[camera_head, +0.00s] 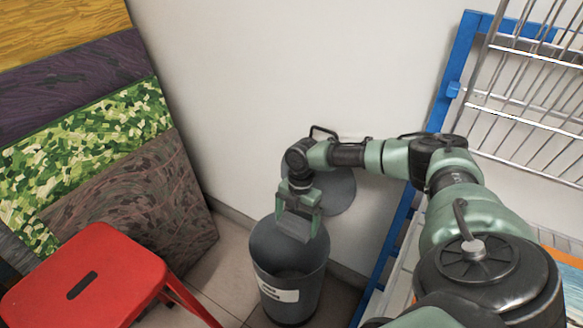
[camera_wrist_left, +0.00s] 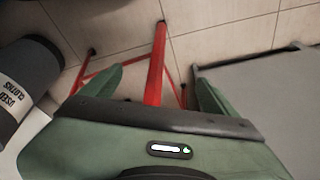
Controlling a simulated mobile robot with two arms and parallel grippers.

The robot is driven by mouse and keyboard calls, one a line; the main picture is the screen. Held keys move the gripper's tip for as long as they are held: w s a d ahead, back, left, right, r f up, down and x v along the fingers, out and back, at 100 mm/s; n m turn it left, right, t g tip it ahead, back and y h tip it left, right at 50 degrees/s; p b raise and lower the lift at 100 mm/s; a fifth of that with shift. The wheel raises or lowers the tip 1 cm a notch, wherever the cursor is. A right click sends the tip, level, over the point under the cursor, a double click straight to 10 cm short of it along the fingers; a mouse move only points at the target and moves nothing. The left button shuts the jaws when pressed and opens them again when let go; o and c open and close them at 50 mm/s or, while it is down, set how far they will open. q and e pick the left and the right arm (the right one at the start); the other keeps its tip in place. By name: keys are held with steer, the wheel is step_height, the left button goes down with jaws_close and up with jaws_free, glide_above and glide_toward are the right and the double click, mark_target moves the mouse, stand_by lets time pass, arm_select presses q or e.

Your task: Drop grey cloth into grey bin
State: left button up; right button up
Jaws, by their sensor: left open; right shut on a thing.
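The grey bin (camera_head: 262,262) stands on the floor by the wall, open at the top, with a white label on its front. Its round grey lid (camera_head: 340,190) appears raised behind it. My right gripper (camera_head: 299,214) is above the bin's mouth, pointing down and shut on the grey cloth (camera_head: 294,228). The cloth shows between the fingers, over the bin's opening. In the left wrist view, my left gripper (camera_wrist_left: 157,88) is open and empty. The bin also shows there at the left (camera_wrist_left: 12,108), its label reading "USED CLOTHS".
A red stool (camera_head: 95,275) stands at the left front; its red legs (camera_wrist_left: 156,65) show beyond my left fingers. Patterned panels (camera_head: 90,120) lean against the wall. A blue-framed wire rack (camera_head: 455,75) stands at the right.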

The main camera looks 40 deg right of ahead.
arm_select(q)
steer(key=b+v, duration=0.2)
steer(key=v, duration=0.4)
arm_select(e)
step_height(320, 180, down, 2)
steer(key=shift+f, duration=0.1)
step_height(320, 180, down, 2)
steer(key=b, duration=0.2)
steer(key=shift+f+b, duration=0.1)
steer(key=shift+b, duration=0.3)
steer(key=shift+f+b, duration=0.6)
steer(key=shift+b, duration=0.15)
arm_select(q)
steer(key=w+d+r+t+h, duration=0.1)
steer(key=w+d+r+t, duration=0.1)
steer(key=w+t, duration=0.2)
steer(key=w+d+r+t+h, duration=0.1)
steer(key=w+d+r+t, duration=0.1)
steer(key=w, duration=0.7)
steer(key=shift+w+d+r+t, duration=0.2)
steer(key=shift+r+t, duration=0.35)
steer(key=shift+t, duration=0.55)
arm_select(e)
steer(key=shift+f, duration=0.1)
steer(key=o, duration=0.9)
steer(key=shift+o, duration=0.2)
arm_select(q)
steer(key=shift+a, duration=0.1)
